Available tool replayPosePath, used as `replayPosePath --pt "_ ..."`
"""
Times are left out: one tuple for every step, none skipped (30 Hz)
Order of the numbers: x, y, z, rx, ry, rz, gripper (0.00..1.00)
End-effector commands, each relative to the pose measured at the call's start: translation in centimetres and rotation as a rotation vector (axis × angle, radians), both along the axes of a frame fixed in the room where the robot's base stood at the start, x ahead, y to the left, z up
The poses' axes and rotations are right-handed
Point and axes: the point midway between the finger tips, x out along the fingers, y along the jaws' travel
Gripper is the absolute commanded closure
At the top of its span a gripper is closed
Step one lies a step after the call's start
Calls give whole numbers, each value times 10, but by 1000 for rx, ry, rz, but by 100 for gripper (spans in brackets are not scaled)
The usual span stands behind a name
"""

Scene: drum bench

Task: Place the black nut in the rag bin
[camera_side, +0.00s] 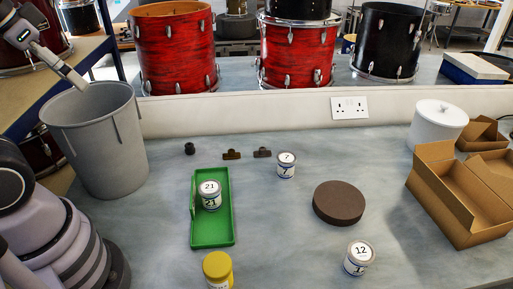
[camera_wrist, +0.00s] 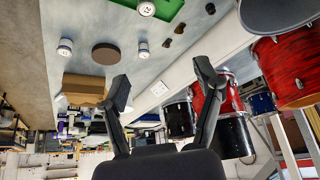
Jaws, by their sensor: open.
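The black nut (camera_side: 189,148) is a small dark piece on the bench behind the green tray. In the wrist view it seems to be the small dark spot (camera_wrist: 210,8) near the top. A tall grey bin (camera_side: 95,145), which I take as the rag bin, stands at the left; its inside bottom is hidden. Its rim also shows at the top right of the wrist view (camera_wrist: 285,15). My gripper (camera_side: 78,80) is at the bin's rim in the side view, well away from the nut. In the wrist view its fingers (camera_wrist: 163,83) are apart with nothing between them.
A green tray (camera_side: 212,238) holds a can marked 21 (camera_side: 209,195). Two dark clips (camera_side: 231,154) lie right of the nut. Cans marked 7 (camera_side: 286,165) and 12 (camera_side: 358,258), a brown disc (camera_side: 339,202), a yellow-lidded jar (camera_side: 217,268) and cardboard boxes (camera_side: 460,215) stand around.

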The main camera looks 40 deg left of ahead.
Motion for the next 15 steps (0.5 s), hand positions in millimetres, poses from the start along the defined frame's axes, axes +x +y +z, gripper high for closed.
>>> replayPosePath --pt "2 0 1 0 4 1 34" --pt "5 1 2 2 7 3 34" --pt "11 2 3 3 17 6 34" --pt "17 3 4 4 26 10 34" --pt "25 4 6 6 36 14 34" --pt "37 7 8 7 54 21 34" --pt "49 10 9 9 68 27 34" --pt "61 13 9 10 84 34 34" --pt "79 17 9 12 106 41 34" --pt "93 21 7 14 123 48 34" --pt "107 26 5 14 139 55 34" --pt "126 32 1 14 160 64 34" --pt "140 38 -4 14 176 70 34" --pt "153 43 -9 14 193 75 34" --pt "171 51 -18 13 215 83 34"
